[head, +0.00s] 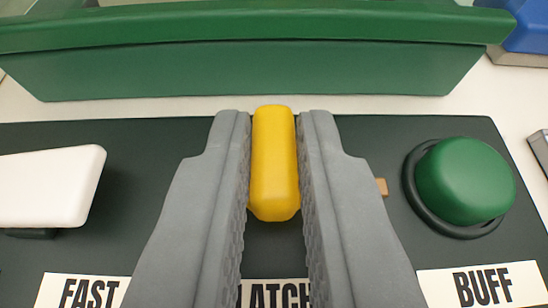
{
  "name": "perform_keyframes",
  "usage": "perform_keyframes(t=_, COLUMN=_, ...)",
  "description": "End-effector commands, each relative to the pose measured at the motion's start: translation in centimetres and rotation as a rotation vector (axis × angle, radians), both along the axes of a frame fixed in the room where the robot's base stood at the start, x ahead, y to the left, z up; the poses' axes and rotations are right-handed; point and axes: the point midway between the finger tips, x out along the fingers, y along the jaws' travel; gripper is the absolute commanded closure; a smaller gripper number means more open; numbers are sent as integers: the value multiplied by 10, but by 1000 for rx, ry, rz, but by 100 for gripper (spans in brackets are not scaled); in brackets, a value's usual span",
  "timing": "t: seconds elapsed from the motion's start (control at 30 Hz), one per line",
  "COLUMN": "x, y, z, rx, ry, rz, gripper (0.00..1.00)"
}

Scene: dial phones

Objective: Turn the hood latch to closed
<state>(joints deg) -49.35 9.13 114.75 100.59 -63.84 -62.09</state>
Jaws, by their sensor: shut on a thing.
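The hood latch is a yellow rounded bar handle (274,165), standing lengthwise in the picture on a dark panel (140,136). A label reading "LATCH" (276,292) lies in front of it, partly covered by my fingers. My gripper (275,150) is shut on the yellow handle, with one grey finger along each side. The handle's base is hidden between the fingers.
A white lever or paddle (50,185) sits at left above a "FAST" label (88,292). A green domed button (465,180) in a black ring sits at right above a "BUFF" label (482,287). A green bin (250,70) stands behind the panel; a blue object (528,28) is at far right.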

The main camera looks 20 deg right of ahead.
Motion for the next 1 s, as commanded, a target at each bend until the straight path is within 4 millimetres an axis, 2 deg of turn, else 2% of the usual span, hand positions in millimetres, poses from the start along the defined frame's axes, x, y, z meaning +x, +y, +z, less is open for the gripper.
perform_keyframes(t=0.1, x=0, y=0, z=0, rx=1, ry=0, rz=0, gripper=100)
perform_keyframes(t=0.13, x=0, y=0, z=0, rx=1, ry=0, rz=0, gripper=80)
perform_keyframes(t=0.2, x=0, y=0, z=0, rx=1, ry=-1, rz=1, gripper=67)
perform_keyframes(t=0.23, x=0, y=0, z=0, rx=1, ry=-1, rz=1, gripper=65)
perform_keyframes(t=0.53, x=-1, y=1, z=1, rx=1, ry=-1, rz=1, gripper=65)
perform_keyframes(t=0.67, x=-9, y=4, z=5, rx=2, ry=-1, rz=1, gripper=65)
perform_keyframes(t=1.0, x=-62, y=28, z=29, rx=2, ry=-2, rz=4, gripper=65)
